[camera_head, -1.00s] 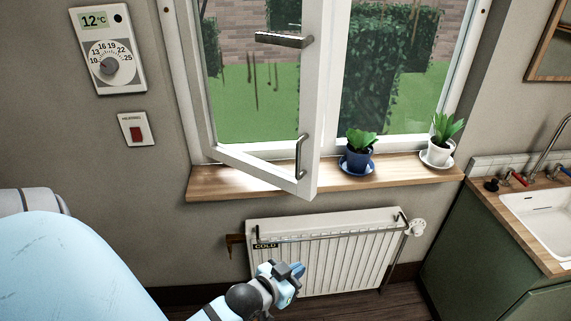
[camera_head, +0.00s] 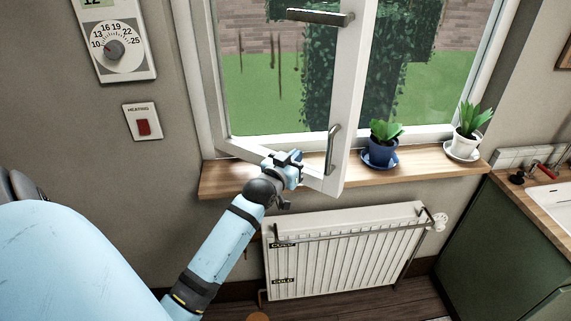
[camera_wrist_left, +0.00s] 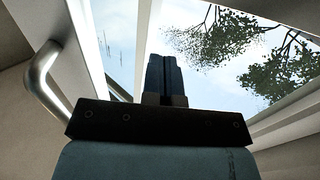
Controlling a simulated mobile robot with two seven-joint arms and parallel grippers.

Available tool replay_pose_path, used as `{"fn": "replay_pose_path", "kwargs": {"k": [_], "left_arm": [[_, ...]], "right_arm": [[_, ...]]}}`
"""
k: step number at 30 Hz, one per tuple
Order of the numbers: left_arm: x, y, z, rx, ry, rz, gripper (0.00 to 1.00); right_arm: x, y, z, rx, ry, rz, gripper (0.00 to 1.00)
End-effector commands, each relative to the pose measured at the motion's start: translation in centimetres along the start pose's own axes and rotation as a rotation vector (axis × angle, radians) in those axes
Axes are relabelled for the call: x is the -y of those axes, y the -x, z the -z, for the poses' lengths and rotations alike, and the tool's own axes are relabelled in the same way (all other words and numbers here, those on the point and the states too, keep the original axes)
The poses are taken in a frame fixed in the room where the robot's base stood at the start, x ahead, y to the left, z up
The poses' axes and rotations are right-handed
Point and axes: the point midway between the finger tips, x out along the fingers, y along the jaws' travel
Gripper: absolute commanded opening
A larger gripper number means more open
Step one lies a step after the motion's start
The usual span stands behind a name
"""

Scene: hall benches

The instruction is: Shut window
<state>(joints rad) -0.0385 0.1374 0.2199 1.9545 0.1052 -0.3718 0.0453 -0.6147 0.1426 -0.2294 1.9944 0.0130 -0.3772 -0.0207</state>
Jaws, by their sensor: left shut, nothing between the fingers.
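The white window sash (camera_head: 349,100) stands swung open into the room, its free edge toward me. A grey vertical grab handle (camera_head: 333,150) is on its lower part and a dark lever handle (camera_head: 320,17) is higher up. My left gripper (camera_head: 296,160) is shut and empty, at the sash's bottom rail above the sill; I cannot tell whether it touches. In the left wrist view the shut fingers (camera_wrist_left: 166,75) point up at sky and frame, with the grab handle (camera_wrist_left: 47,85) to their left. My right gripper is not in view.
On the wooden sill (camera_head: 225,178) stand a blue pot (camera_head: 380,151) and a white pot (camera_head: 466,146) with plants, right of the sash. A radiator (camera_head: 345,255) is below. A sink counter (camera_head: 535,205) is at right. The thermostat (camera_head: 113,42) is on the left wall.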

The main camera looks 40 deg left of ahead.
Motion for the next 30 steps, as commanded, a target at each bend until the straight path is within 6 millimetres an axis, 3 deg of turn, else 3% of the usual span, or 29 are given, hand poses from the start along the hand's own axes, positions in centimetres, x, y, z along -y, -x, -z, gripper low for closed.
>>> {"fn": "replay_pose_path", "kwargs": {"k": [6, 22, 30], "left_arm": [[0.0, -1.7, 0.0, 0.000, 0.000, 0.000, 0.00], [-0.1, -2.4, 0.0, 0.000, 0.001, 0.015, 0.00], [0.0, -5.9, 0.0, -0.001, 0.006, 0.115, 0.00]], "right_arm": [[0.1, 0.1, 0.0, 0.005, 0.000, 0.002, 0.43], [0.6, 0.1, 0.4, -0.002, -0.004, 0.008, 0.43], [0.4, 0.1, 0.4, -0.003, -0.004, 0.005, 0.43]]}}
